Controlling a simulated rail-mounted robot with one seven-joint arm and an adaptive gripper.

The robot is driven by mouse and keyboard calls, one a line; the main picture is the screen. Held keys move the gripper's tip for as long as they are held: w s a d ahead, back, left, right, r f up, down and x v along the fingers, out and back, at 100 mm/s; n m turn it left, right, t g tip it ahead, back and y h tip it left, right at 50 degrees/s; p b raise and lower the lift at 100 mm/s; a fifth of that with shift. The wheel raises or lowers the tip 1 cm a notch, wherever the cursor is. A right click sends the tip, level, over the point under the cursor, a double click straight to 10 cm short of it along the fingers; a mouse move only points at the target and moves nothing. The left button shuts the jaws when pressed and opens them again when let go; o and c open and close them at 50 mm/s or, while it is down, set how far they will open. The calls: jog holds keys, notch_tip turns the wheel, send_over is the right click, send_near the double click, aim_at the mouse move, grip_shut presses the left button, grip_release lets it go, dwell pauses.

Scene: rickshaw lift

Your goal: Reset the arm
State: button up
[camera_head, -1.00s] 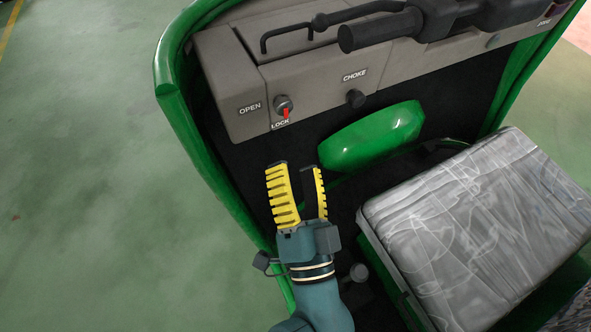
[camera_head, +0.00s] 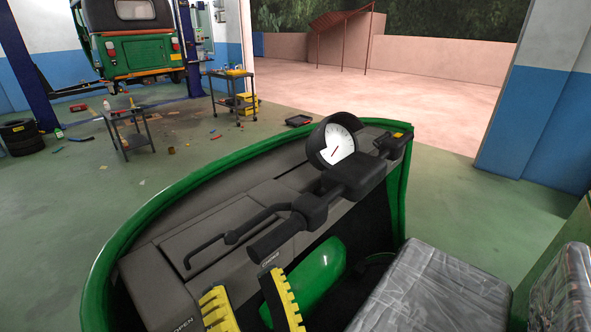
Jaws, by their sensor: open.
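My gripper (camera_head: 246,294) is at the bottom of the head view, its two yellow ridged fingers apart with nothing between them. It is in front of the rickshaw's grey dashboard (camera_head: 190,262), whose OPEN and CHOKE labels show partly. The lock knob is hidden behind the fingers or out of view. The green rounded hump (camera_head: 318,272) is just right of the fingers. My wrist and arm are below the picture edge.
The black handlebar (camera_head: 283,232) with the round speedometer (camera_head: 338,144) stands above the dashboard. A plastic-wrapped seat (camera_head: 432,290) is at the lower right. Behind are small tool tables (camera_head: 128,125), tyres (camera_head: 22,137) and a raised green rickshaw (camera_head: 130,40).

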jog(key=d+r+n+t+h+p, duration=0.1)
jog(key=d+r+h+p, duration=0.15)
jog(key=r, duration=0.55)
jog(key=d+r+t+h+p, duration=0.1)
jog(key=d+r+h+p, duration=0.1)
jog(key=d+r, duration=0.35)
jog(key=s+d+r+m+h+p, duration=0.1)
jog(key=s+d+r+h+p, duration=0.15)
jog(key=d+h, duration=0.4)
notch_tip(320, 180, up, 36)
jog(key=a+p, duration=0.2)
jog(key=p, duration=3.3)
jog(key=shift+w+m+h+p, duration=0.3)
jog(key=shift+p, duration=0.1)
jog(key=shift+r, duration=0.1)
